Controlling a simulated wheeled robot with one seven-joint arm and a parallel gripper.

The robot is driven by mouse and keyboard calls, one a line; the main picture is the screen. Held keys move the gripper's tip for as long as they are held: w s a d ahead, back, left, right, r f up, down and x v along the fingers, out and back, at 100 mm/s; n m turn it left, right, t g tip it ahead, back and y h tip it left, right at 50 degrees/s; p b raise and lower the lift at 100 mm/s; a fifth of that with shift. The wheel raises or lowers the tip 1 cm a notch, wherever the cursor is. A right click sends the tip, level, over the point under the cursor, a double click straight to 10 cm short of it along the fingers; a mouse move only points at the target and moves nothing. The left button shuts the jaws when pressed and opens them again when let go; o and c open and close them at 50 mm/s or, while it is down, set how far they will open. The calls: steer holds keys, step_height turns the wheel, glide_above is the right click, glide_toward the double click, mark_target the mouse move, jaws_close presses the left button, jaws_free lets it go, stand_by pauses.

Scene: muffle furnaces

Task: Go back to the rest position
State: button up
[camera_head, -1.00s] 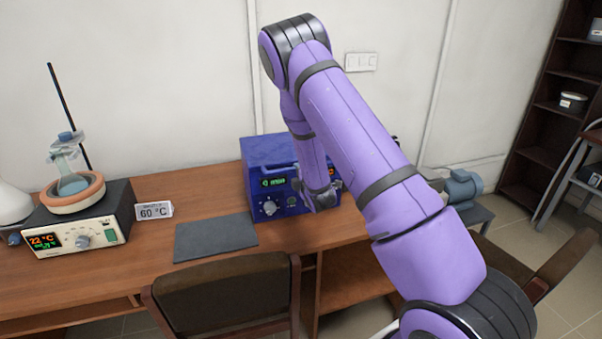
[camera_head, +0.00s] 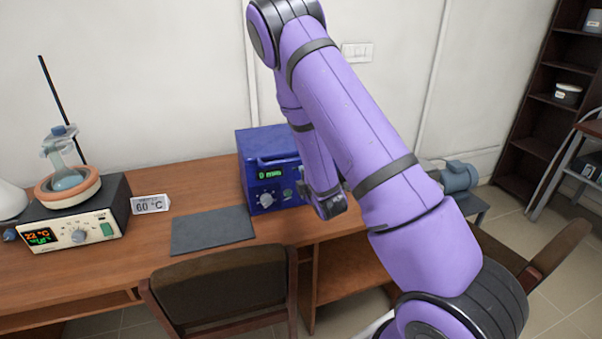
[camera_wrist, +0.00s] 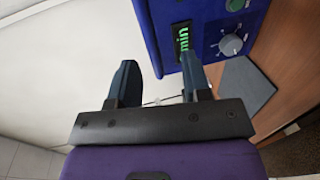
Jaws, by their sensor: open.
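My gripper (camera_wrist: 160,82) shows in the wrist view with its two dark fingers apart and nothing between them. In the head view my purple arm reaches over the right part of the desk, and its wrist end hangs just right of the blue device, partly covering that side; the fingers are hidden there. The blue device (camera_head: 262,170) has a green display and a pale knob on its front. It also shows at the top of the wrist view (camera_wrist: 215,15), close to the right finger.
A grey mat (camera_head: 212,233) lies mid-desk. Chairs (camera_head: 225,285) stand in front. A blue pump (camera_head: 460,178) and dark shelves (camera_head: 545,110) are at right.

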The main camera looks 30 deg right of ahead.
steer(key=shift+v, duration=0.9)
steer(key=s+a+r+m+g+y, duration=0.1)
steer(key=s+a+r+m+g, duration=0.15)
steer(key=r, duration=0.45)
steer(key=s+a+r+m+g, duration=0.1)
steer(key=s+a+r+m, duration=0.2)
steer(key=r, duration=0.4)
steer(key=s+a+r+m+g+y, duration=0.1)
steer(key=s+r+m+g, duration=0.1)
steer(key=r+m, duration=0.4)
steer(key=s+a+r+m+g, duration=0.1)
steer(key=s+r, duration=0.2)
steer(key=s, duration=0.5)
steer(key=s+a+r+m+g, duration=0.2)
steer(key=s+r, duration=0.2)
steer(key=s, duration=0.5)
steer(key=s+a+r+m+g+y, duration=0.1)
steer(key=s+r, duration=0.2)
steer(key=s, duration=0.5)
steer(key=shift+s+a+r+g, duration=0.2)
steer(key=shift+s+r+g, duration=0.05)
steer(key=shift+r+g, duration=0.15)
